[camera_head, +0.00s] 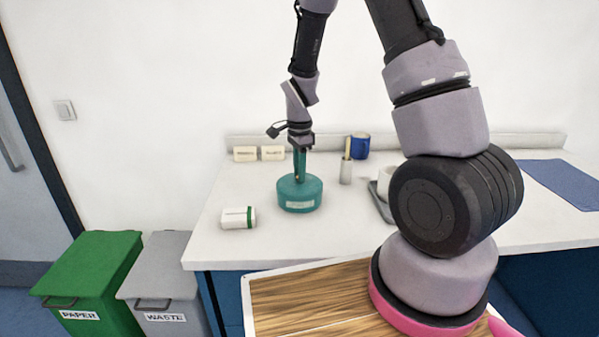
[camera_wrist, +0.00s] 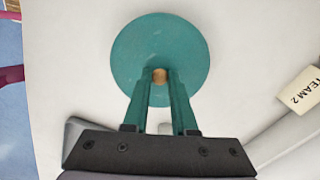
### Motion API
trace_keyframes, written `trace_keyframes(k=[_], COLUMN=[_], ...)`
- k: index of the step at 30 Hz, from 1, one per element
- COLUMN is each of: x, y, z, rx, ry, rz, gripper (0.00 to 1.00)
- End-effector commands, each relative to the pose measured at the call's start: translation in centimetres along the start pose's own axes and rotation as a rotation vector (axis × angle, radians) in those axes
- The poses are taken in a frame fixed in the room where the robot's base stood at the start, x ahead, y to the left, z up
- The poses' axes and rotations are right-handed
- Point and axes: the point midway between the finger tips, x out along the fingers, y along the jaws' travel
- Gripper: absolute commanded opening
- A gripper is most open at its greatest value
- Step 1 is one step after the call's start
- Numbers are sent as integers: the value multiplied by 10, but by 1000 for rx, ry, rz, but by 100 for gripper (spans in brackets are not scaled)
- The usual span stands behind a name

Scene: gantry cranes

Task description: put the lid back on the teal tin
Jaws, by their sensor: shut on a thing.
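The teal tin (camera_head: 299,204) stands upright on the white counter, with a pale label on its front. Its round teal lid (camera_wrist: 135,50) has a small brown knob (camera_wrist: 160,75) and fills the middle of the wrist view. My gripper (camera_head: 300,178) points down from above, directly over the tin. In the wrist view my gripper (camera_wrist: 160,78) is shut on the lid's knob, with one teal finger on each side. The lid appears level and in line with the tin's top; I cannot tell whether it is fully seated. The lid hides the tin in the wrist view.
A white canister with a green band (camera_head: 236,218) lies left of the tin. Two cards (camera_head: 245,153) stand behind. A grey cup with a stick (camera_head: 346,173), a blue mug (camera_head: 361,147) and a grey tray (camera_head: 381,206) are to the right. Bins (camera_head: 95,270) stand below left.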

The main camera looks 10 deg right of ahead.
Motion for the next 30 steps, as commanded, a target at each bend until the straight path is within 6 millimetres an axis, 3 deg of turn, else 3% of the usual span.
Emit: trace_keyframes(k=[9,10,12,19,22,30], x=[0,0,0,0,0,0], y=[0,0,0,0,0,0], z=[0,0,0,0,0,0], rx=[-1,-1,-1,-1,-1,-1], ry=[0,0,0,0,0,0], rz=[0,0,0,0,0,0], gripper=[0,33,60,60,90,90])
